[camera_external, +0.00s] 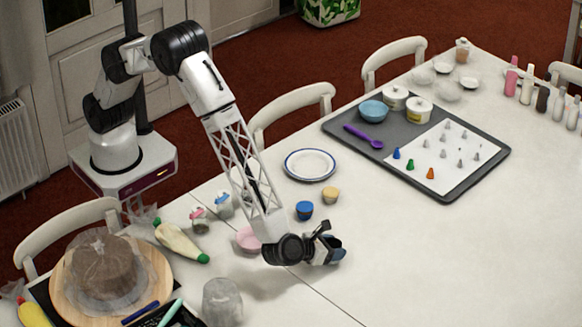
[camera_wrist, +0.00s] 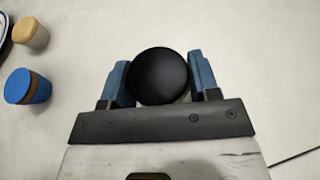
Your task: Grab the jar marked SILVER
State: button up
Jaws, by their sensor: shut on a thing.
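My gripper (camera_external: 335,250) is low over the table, to the right of the arm's elbow. In the wrist view, its two blue fingers (camera_wrist: 160,78) are shut on the sides of a jar with a round black lid (camera_wrist: 158,76). The lid hides the jar's body, and no SILVER marking can be read. I cannot tell whether the jar touches the table. A blue-lidded jar (camera_external: 304,210) and a tan-lidded jar (camera_external: 330,196) stand apart from the gripper, behind it. They also show at the left of the wrist view, as blue (camera_wrist: 27,87) and tan (camera_wrist: 30,36).
A white plate with a blue rim (camera_external: 310,165) lies behind the small jars. A pink bowl (camera_external: 249,240) is partly behind my arm. A grey tray (camera_external: 480,170) holds a bowl, tubs and nozzles. A wooden turntable (camera_external: 160,285) is at left. The table's right front is clear.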

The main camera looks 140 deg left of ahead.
jog(key=shift+r, duration=0.4)
notch_tip(320, 180, up, 2)
jog(key=shift+r, duration=0.1)
jog(key=s+d+r, duration=0.1)
jog(key=s+d, duration=0.1)
jog(key=s, duration=1.3)
jog(key=shift+s+d+r, duration=0.15)
jog(key=shift+s+d, duration=0.25)
